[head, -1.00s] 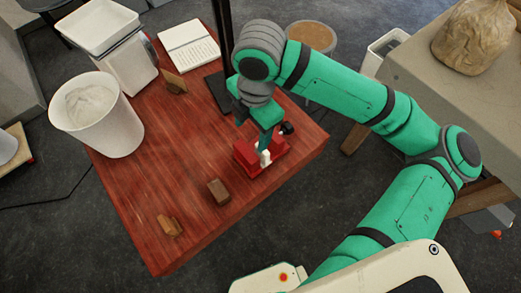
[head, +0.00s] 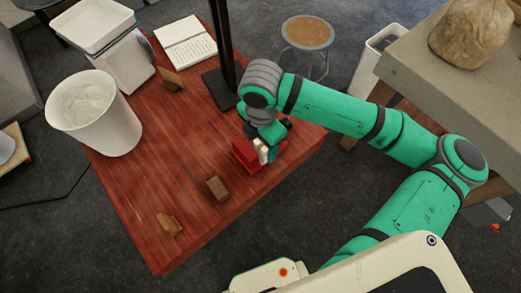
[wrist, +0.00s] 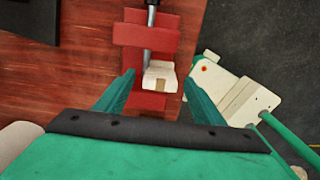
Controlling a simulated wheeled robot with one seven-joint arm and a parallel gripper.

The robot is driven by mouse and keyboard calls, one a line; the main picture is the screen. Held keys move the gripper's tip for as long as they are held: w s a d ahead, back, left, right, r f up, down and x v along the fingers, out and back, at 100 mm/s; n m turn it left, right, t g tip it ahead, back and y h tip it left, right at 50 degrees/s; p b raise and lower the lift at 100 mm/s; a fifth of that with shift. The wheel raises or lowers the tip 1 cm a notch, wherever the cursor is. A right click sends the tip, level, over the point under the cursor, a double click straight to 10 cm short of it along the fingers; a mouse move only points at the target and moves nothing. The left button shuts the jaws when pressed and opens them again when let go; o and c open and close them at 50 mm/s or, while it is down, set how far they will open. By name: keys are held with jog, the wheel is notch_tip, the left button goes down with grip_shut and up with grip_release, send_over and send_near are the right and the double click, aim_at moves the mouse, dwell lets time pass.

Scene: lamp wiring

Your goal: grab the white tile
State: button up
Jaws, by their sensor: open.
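The white tile (head: 262,151) is held upright at a red vise-like block (head: 246,154) near the right edge of the table. In the wrist view the white tile (wrist: 160,76) lies between my fingers, with a tan patch on its near side. My gripper (wrist: 159,80) is open, with one green finger on each side of the tile and a visible gap on both sides. In the head view my wrist hides part of the vise and the fingers. The vise's grey screw rod (wrist: 150,40) runs up behind the tile.
A black post (head: 224,60) on a dark base stands close behind my wrist. Brown blocks (head: 218,188) lie on the red wooden table (head: 150,195). A white bucket (head: 95,115), a scale (head: 120,60) and a notebook (head: 185,40) are at the left and back.

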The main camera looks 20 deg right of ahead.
jog(key=shift+f, duration=0.7)
jog(key=c, duration=1.2)
jog(key=shift+r, duration=0.15)
